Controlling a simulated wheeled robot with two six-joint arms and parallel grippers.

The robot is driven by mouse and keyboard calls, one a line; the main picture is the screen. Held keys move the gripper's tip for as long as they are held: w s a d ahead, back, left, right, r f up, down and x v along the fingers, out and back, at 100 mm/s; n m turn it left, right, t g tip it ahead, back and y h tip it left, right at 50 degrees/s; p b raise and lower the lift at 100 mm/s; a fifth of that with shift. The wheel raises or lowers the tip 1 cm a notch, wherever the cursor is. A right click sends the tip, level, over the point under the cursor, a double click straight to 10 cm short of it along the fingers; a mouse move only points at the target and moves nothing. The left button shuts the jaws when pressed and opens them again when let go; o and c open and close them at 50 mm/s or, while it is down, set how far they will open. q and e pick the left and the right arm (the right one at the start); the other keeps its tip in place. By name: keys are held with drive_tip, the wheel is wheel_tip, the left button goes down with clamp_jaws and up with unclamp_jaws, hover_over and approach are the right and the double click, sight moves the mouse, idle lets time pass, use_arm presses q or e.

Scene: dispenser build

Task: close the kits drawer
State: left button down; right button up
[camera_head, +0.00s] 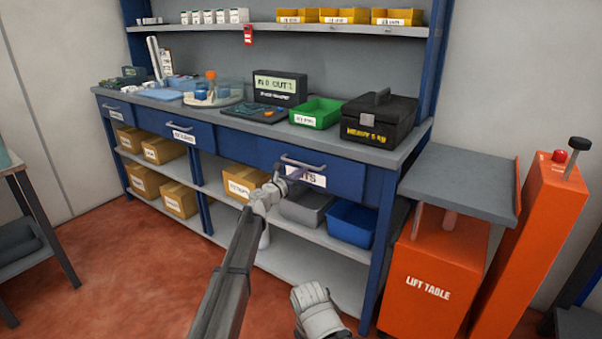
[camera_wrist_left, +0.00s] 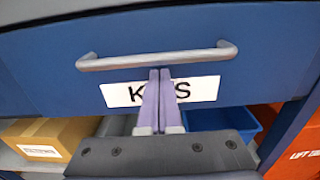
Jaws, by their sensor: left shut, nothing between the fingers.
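The kits drawer (camera_head: 345,178) is the blue front at the right of the bench, with a grey bar handle (camera_wrist_left: 155,61) and a white label (camera_wrist_left: 205,89) partly hidden by my fingers. Its front looks about flush under the worktop edge; I cannot tell whether a small gap is left. My left gripper (camera_head: 291,173) is shut and empty. In the wrist view its purple fingers (camera_wrist_left: 158,98) point at the drawer front, just below the middle of the handle and over the label. I cannot tell whether the tips touch the front. My right gripper's fingers do not show.
On the worktop above stand a green bin (camera_head: 317,113) and a black toolbox (camera_head: 379,120). Below are a grey bin (camera_head: 306,208), a blue bin (camera_head: 351,223) and cardboard boxes (camera_head: 243,180). An orange lift table (camera_head: 433,275) stands close on the right. Red floor in front is clear.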

use_arm(q)
drive_tip(key=v, duration=1.3)
drive_tip(key=shift+s+a, duration=0.2)
drive_tip(key=shift+s, duration=0.1)
drive_tip(key=s+f+m+g+y, duration=0.1)
drive_tip(key=s+f+m+g, duration=0.3)
drive_tip(key=s+f+m, duration=0.4)
drive_tip(key=s+f+m+g+y, duration=0.2)
drive_tip(key=s+f+m+g, duration=0.3)
drive_tip(key=s+m, duration=0.55)
drive_tip(key=s+a+f+m+g+y, duration=0.2)
drive_tip(key=s+a+f+m+y, duration=0.25)
drive_tip(key=s+a, duration=0.35)
drive_tip(key=s+a+f+m+g+y, duration=0.35)
drive_tip(key=s+a+m, duration=0.2)
drive_tip(key=s, duration=0.45)
drive_tip(key=s+d+m+y, duration=0.1)
drive_tip(key=s+d+m, duration=0.4)
drive_tip(key=d, duration=0.6)
wheel_tip(320, 180, up, 31)
drive_tip(key=p, duration=3.1)
drive_tip(key=shift+s+n+p, duration=0.3)
drive_tip(key=shift+s+n, duration=0.05)
drive_tip(key=shift+n, duration=0.1)
drive_tip(key=shift+a+f, duration=0.15)
